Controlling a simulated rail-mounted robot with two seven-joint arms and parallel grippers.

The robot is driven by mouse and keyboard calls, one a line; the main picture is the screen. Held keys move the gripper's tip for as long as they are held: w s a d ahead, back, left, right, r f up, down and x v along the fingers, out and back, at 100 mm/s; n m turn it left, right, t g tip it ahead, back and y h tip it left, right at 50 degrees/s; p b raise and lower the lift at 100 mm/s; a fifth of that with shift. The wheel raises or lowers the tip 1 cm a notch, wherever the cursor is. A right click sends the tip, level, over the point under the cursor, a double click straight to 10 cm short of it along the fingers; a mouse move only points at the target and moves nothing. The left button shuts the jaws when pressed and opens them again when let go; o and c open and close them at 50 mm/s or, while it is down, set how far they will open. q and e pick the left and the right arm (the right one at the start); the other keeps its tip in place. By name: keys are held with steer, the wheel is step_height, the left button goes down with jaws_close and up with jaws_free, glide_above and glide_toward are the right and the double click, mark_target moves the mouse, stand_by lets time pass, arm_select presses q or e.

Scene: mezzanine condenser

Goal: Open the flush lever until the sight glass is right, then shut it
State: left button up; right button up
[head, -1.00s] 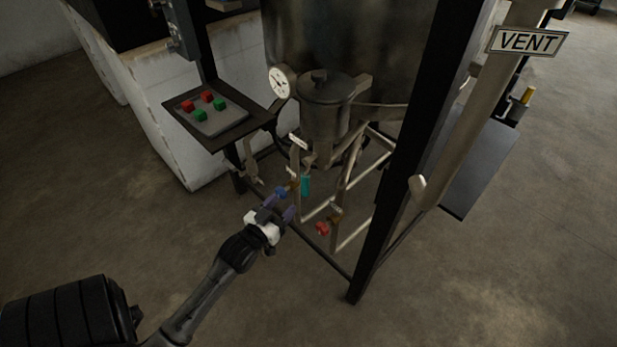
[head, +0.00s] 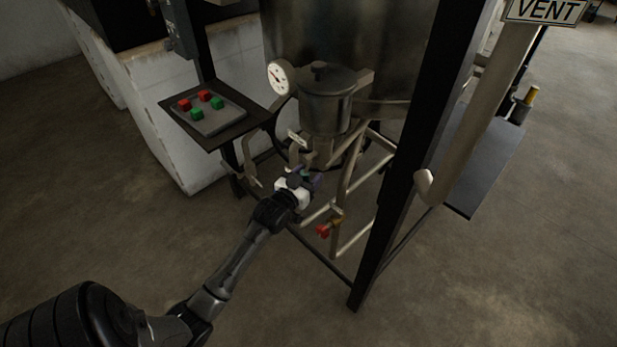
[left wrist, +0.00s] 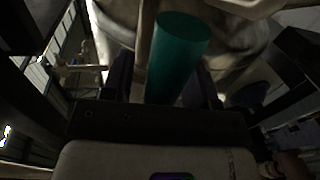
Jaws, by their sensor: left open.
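In the left wrist view a teal cylindrical handle (left wrist: 178,55) stands beside a pale metal bar, between the two dark fingers of my open left gripper (left wrist: 165,88). I cannot tell whether the fingers touch it. In the head view my left gripper (head: 306,178) is at the pipework under the small lidded pot (head: 325,100) and covers most of the teal handle. A blue part (left wrist: 248,95) shows right of the fingers in the left wrist view. A red handle (head: 323,231) sits lower right on the pipework. I cannot make out the sight glass. My right gripper is not in view.
A dark post (head: 405,150) of the stand rises right of the pipework. A tray (head: 220,123) with red and green cubes is at the left. A round dial gauge (head: 280,77) is beside the pot. A VENT sign (head: 545,10) is at upper right. The floor in front is clear.

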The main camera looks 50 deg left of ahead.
arm_select(q)
steer(key=shift+c, duration=0.3)
jaws_close()
stand_by(0.3)
